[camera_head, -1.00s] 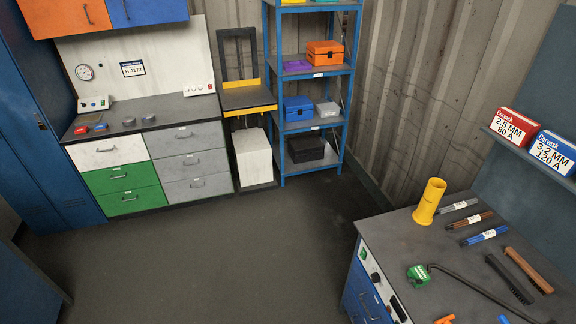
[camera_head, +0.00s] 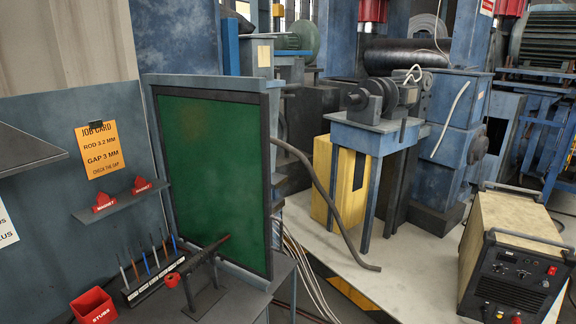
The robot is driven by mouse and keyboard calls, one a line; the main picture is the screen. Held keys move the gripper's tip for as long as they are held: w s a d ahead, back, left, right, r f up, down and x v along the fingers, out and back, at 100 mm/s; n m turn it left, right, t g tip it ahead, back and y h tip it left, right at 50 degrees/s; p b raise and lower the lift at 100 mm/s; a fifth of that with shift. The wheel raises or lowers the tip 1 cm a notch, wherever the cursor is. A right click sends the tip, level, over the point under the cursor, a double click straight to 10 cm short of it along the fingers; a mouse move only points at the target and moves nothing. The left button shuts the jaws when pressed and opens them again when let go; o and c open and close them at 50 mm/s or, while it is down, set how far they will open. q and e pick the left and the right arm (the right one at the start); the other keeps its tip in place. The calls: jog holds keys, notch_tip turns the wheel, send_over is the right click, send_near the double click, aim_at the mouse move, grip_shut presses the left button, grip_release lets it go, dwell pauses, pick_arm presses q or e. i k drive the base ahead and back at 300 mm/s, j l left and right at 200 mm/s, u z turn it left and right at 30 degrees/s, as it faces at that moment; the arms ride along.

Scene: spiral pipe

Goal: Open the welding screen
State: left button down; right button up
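The welding screen (camera_head: 216,175) is a dark green panel in a grey-black frame. It stands upright at the right end of the workbench, left of the picture's middle. Its left side meets the blue-grey back panel of the bench. A dark torch-like tool on a stand (camera_head: 203,272) is in front of its lower part and hides a little of it. Neither of my grippers shows in the view, and nothing of mine touches the screen.
The bench (camera_head: 236,304) carries a rod rack (camera_head: 152,278) and a red stubs box (camera_head: 93,307). An orange job card (camera_head: 99,150) hangs behind. Right of the screen are a bent pipe (camera_head: 333,205), cables and a machine on a blue stand (camera_head: 378,136). A welding power unit (camera_head: 512,262) stands at right.

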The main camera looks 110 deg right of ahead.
aim_at(215, 143)
jog(key=z, duration=3.7)
